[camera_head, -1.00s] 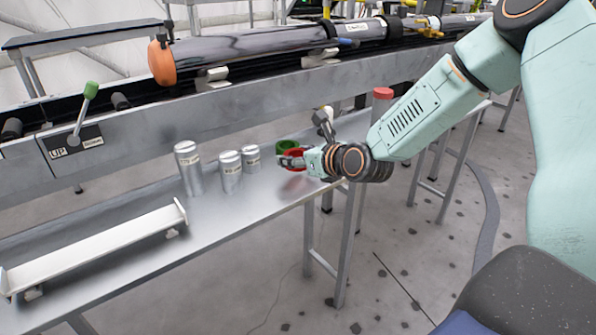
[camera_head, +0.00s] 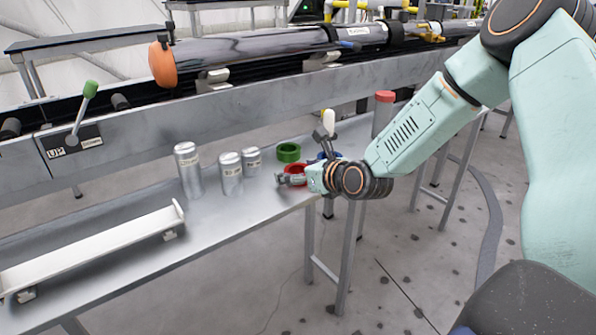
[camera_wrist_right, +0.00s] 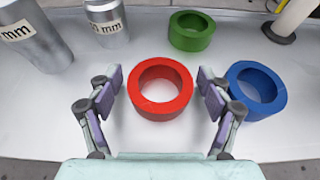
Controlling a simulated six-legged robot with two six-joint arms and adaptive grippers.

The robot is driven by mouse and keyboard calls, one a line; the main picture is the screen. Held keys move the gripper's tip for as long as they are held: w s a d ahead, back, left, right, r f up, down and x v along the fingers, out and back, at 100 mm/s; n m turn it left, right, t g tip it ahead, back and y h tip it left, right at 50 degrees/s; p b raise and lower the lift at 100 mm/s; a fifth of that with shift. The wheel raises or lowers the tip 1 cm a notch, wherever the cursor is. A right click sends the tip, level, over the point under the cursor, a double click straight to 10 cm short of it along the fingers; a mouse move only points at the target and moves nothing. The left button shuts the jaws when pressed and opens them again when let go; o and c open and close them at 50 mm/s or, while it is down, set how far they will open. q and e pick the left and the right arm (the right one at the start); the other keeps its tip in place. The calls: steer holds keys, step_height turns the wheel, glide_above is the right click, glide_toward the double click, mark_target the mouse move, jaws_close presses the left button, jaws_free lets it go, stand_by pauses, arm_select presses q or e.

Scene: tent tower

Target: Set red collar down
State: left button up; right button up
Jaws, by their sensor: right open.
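The red collar (camera_wrist_right: 134,98) is a ring that lies flat on the metal table in the right wrist view. In the head view the red collar (camera_head: 295,168) shows near the table's front edge, partly hidden by the gripper. My right gripper (camera_wrist_right: 162,86) is open, with one finger on each side of the red collar and a gap on both sides. In the head view my right gripper (camera_head: 290,178) is low over the table at the collar. My left gripper is not in view.
A green collar (camera_wrist_right: 191,32) stands behind the red one, and a blue collar (camera_wrist_right: 257,92) is close to the right finger. Several silver cylinders (camera_head: 231,175) stand to the left on the table (camera_head: 215,225). A white rack (camera_head: 90,250) lies further left.

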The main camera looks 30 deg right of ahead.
steer(key=shift+r+p, duration=0.15)
steer(key=shift+p, duration=0.15)
steer(key=shift+s+d+r, duration=0.1)
steer(key=shift+s+r, duration=0.1)
steer(key=shift+s, duration=0.05)
steer(key=p+v, duration=0.3)
steer(key=v, duration=0.1)
steer(key=shift+p+v, duration=0.75)
steer(key=shift+v, duration=0.1)
steer(key=p+v, duration=0.5)
steer(key=p, duration=0.1)
steer(key=shift+s+r, duration=0.1)
steer(key=shift+s, duration=0.2)
